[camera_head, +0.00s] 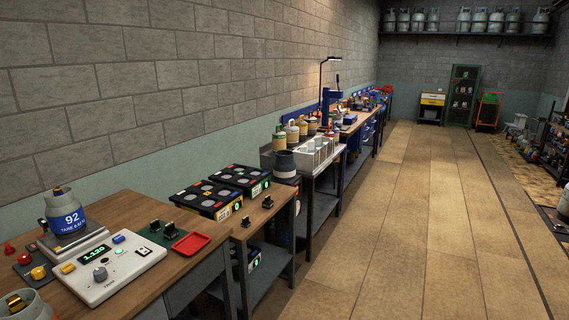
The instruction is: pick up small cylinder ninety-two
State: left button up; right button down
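The small cylinder ninety-two (64,212) stands upright at the left on the wooden bench. It is grey with a blue band that reads 92, and it has a brass-coloured valve on top. It rests on the metal plate of a scale (72,240). Neither of my grippers shows in the head view.
A control box (113,268) with a green display reading 1.120 sits in front of the scale. A red tray (191,244) lies to its right. Another cylinder (25,305) is cut off at the lower left. Black cases (208,198) stand further along. The floor (400,220) at right is clear.

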aim_at(65, 215)
jog(key=j+u, duration=0.2)
jog(key=u, duration=0.15)
jog(key=j+u, duration=0.2)
jog(key=u, duration=0.2)
jog(key=j+u, duration=0.2)
jog(key=u, duration=0.15)
